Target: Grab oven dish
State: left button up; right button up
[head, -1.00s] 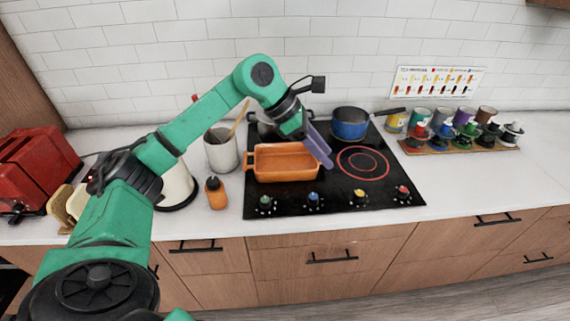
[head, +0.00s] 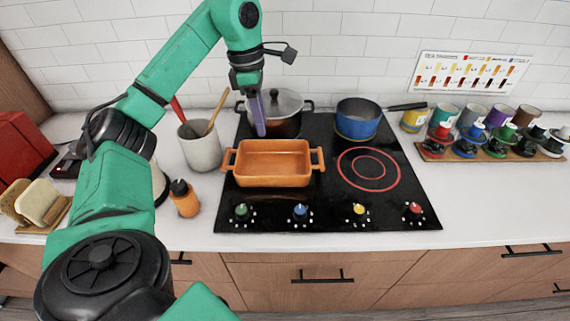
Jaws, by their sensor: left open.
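The orange oven dish (head: 272,180) is a rectangular dish with a handle at each short end. It sits on the left front of the black cooktop (head: 330,213) and looks empty. My left gripper (head: 259,130) points down just behind and above the dish's back rim, with its purple fingers seen nearly edge-on. It is open and holds nothing. I cannot tell whether the fingertips touch the rim. My right gripper is not in view.
A lidded pot (head: 289,112) stands right behind the dish. A blue saucepan (head: 358,119) stands at the back right of the cooktop. The counter at front right is clear.

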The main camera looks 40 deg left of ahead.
pick_arm(q)
jog(key=b, duration=0.4)
send_near(272, 177)
jog(key=f+b, duration=0.3)
jog(key=shift+a+b, duration=0.3)
jog(key=shift+a, duration=0.05)
jog(key=f, duration=0.5)
jog(key=d+f+p, duration=0.1)
jog(key=f, duration=0.1)
jog(key=shift+w+d+f, duration=0.15)
jog(key=shift+w, duration=0.25)
jog(key=c, duration=0.7)
grip_shut()
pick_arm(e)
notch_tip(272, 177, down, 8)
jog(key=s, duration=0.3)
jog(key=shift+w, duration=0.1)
